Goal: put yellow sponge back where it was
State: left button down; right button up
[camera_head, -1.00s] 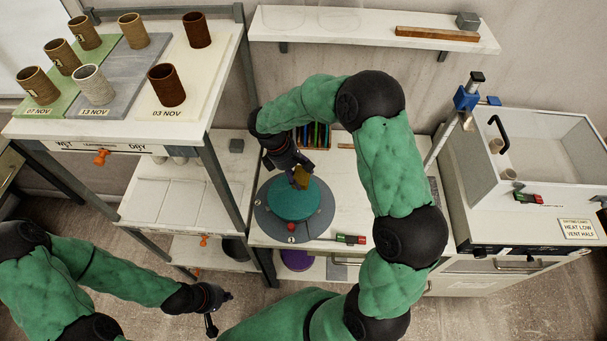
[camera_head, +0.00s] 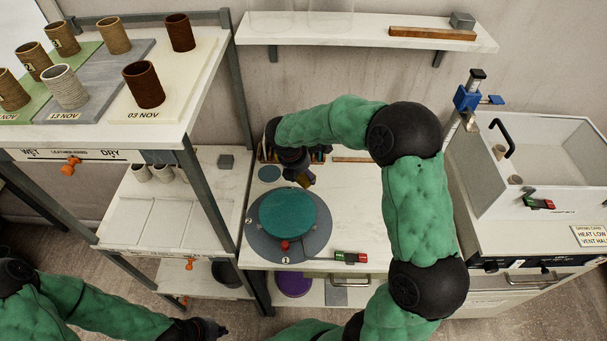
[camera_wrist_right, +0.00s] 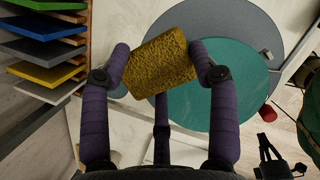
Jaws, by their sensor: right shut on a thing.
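The yellow sponge (camera_wrist_right: 162,62) is a rough, mustard-coloured block. In the right wrist view it is pinched between the fingers of my right gripper (camera_wrist_right: 160,70), which is shut on it. In the head view my right gripper (camera_head: 298,172) is behind the turntable, near the rack of coloured slabs, and the sponge is hard to make out there. The teal disc (camera_head: 287,213) on the grey turntable (camera_head: 262,246) is bare. My left gripper (camera_head: 212,328) is low at the bottom edge, away from the worktop, and its fingers are too unclear to read.
A rack of coloured slabs (camera_wrist_right: 45,52) stands close beside my right gripper. A small grey-blue round pad (camera_head: 269,174) lies behind the turntable. A red-and-green switch box (camera_head: 350,257) is at the front. Cups (camera_head: 144,84) stand on the upper left shelf.

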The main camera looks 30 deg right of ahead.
jog(key=w+d+f, duration=0.1)
jog(key=w+f, duration=0.1)
jog(key=w+d+f+b, duration=0.1)
jog(key=w+d+f, duration=0.1)
jog(key=w+f, duration=0.1)
jog(key=w+d+f, duration=0.2)
jog(key=w, duration=0.1)
jog(key=shift+f, duration=0.3)
jog(key=shift+w+d+f+b, duration=0.2)
jog(key=shift+f+b, duration=0.15)
jog(key=shift+f, duration=1.45)
jog(key=shift+f+b, duration=0.2)
jog(key=shift+b, duration=0.1)
jog(key=o, duration=1.1)
